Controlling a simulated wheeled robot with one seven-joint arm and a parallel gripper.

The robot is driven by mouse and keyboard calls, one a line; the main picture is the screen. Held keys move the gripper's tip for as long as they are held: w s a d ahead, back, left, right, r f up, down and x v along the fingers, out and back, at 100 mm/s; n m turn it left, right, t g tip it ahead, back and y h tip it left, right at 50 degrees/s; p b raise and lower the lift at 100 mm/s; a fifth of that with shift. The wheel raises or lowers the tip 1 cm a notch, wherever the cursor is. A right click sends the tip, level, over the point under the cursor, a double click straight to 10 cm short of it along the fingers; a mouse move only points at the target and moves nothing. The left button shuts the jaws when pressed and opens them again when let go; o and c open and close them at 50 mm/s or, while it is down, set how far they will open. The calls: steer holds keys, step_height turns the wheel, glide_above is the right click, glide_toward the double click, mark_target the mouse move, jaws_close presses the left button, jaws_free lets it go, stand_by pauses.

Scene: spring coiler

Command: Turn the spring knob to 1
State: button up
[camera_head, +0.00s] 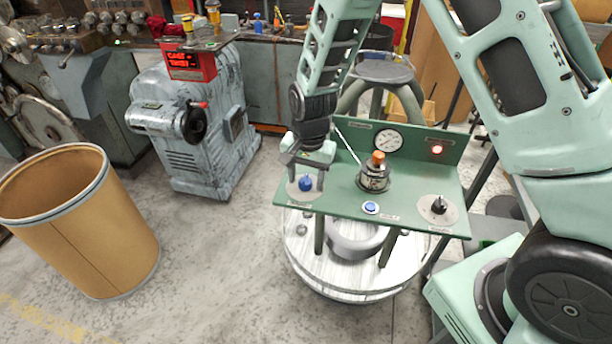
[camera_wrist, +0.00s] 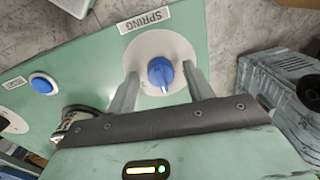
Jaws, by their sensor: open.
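The spring knob is a blue knob (camera_head: 306,184) on a pale round dial at the left end of the green panel (camera_head: 340,201). In the wrist view the blue knob (camera_wrist: 160,72) sits on its dial (camera_wrist: 146,50) below a label reading SPRING (camera_wrist: 145,19). A light pointer mark on it points down in that view; the dial's markings are too small to read. My gripper (camera_head: 306,180) is above the knob, pointing down. In the wrist view its two fingers (camera_wrist: 161,88) are apart, one on each side of the knob, with gaps visible between them and it.
A grey machine (camera_head: 200,130) and a brown bin (camera_head: 85,225) stand to the left.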

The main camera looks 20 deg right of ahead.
steer(key=shift+c, duration=0.3)
steer(key=c, duration=0.9)
steer(key=n, duration=0.6)
steer(key=n+p, duration=0.1)
steer(key=n, duration=0.4)
steer(key=shift+w+n+g, duration=0.1)
steer(key=shift+n+g, duration=0.2)
steer(key=shift+n, duration=0.1)
steer(key=o, duration=1)
steer(key=shift+c, duration=0.2)
